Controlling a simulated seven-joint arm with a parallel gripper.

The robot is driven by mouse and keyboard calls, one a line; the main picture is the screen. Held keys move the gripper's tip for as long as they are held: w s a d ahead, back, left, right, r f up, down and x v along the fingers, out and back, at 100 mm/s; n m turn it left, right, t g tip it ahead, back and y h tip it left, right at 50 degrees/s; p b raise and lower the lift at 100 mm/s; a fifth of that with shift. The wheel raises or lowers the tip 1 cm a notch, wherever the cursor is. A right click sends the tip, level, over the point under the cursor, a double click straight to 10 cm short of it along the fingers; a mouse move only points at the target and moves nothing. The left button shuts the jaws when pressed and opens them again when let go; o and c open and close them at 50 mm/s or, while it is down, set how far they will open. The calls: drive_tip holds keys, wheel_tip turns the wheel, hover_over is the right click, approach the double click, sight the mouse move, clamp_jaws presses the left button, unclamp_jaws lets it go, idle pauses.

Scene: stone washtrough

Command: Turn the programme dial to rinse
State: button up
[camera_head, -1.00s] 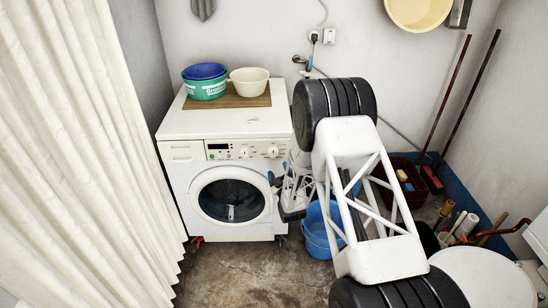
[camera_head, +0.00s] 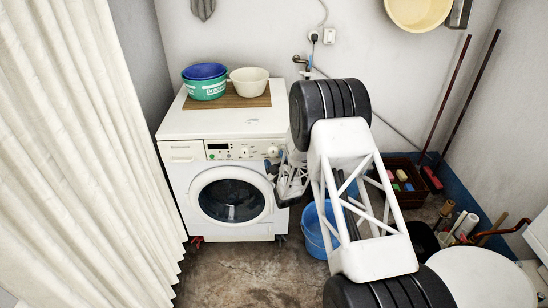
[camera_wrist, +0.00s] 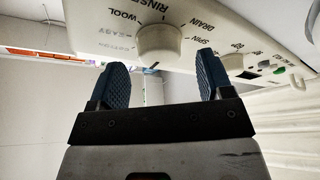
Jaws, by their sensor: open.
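The programme dial (camera_wrist: 160,44) is a round off-white knob on the washing machine's front panel, with RINSE, WOOL, DRAIN and SPIN printed around it. In the head view the dial (camera_head: 272,152) is the right-hand knob. My gripper (camera_wrist: 160,76) is open, its two blue ribbed fingers apart and empty between. In the wrist view the dial lies just beyond the gap between the fingertips, with no clear contact. In the head view my gripper (camera_head: 275,161) is small, close to the dial. I cannot tell which label the dial points to.
A second knob (camera_head: 245,152) sits left of the dial, beside the display. The round door (camera_head: 231,200) is below the panel. A green basin (camera_head: 205,89) and a cream bowl (camera_head: 249,80) stand on top. A blue bucket (camera_head: 318,240) stands right of the machine.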

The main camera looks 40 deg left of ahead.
drive_tip(key=shift+x, duration=0.9)
drive_tip(key=shift+c, duration=0.4)
drive_tip(key=c, duration=0.8)
drive_tip(key=shift+c, duration=0.2)
